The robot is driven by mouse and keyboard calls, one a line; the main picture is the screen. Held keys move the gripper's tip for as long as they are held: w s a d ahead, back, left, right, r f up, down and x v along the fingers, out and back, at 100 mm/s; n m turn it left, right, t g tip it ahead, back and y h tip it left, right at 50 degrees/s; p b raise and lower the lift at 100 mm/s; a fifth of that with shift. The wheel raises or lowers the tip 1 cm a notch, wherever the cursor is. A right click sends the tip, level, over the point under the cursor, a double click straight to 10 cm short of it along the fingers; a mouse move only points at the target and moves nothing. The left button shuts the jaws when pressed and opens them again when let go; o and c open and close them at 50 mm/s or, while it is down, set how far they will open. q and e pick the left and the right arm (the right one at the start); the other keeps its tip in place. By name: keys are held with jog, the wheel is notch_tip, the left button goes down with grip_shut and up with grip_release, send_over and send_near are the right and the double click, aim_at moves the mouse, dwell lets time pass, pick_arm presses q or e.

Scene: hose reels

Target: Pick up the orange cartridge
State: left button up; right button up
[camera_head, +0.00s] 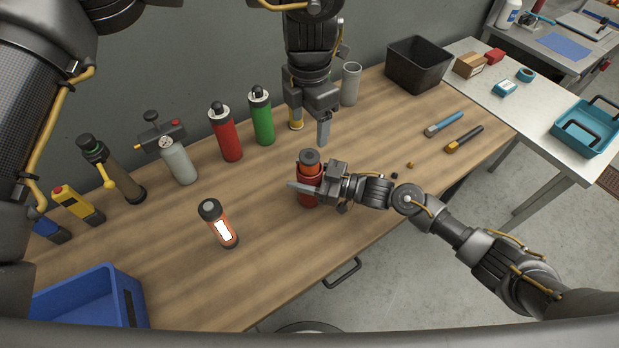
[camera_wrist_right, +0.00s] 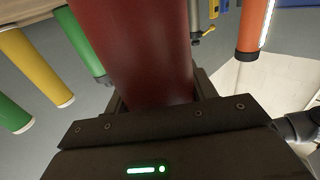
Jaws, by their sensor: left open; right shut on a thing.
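The orange cartridge (camera_head: 229,240), with a black cap and a white label, stands on the wooden table left of my right gripper. It is apart from both grippers. An orange cylinder with a white label (camera_wrist_right: 247,45) also shows at the upper right of the right wrist view. My right gripper (camera_head: 306,188) is shut on a red cylinder (camera_head: 309,201) with an orange upper part and grey top. The red cylinder (camera_wrist_right: 140,50) fills the middle of the right wrist view. My left gripper (camera_head: 309,125) is open above the back of the table, beyond the red cylinder.
Red (camera_head: 226,138) and green (camera_head: 262,122) bottles and a gauge canister (camera_head: 178,163) stand along the back. A blue bin (camera_head: 90,300) is front left, a black bin (camera_head: 420,62) back right. Two brushes (camera_head: 444,124) (camera_head: 464,138) lie at right. Table around the orange cartridge is clear.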

pick_arm(q)
jog(key=shift+w+f, duration=0.15)
jog(key=shift+f, duration=5.9)
jog(key=shift+c, duration=0.4)
jog(key=c, duration=1.3)
notch_tip(320, 180, up, 18)
send_over(310, 156)
pick_arm(e)
jog(key=o, duration=1.2)
jog(key=shift+c, duration=0.2)
jog(key=v, duration=1.2)
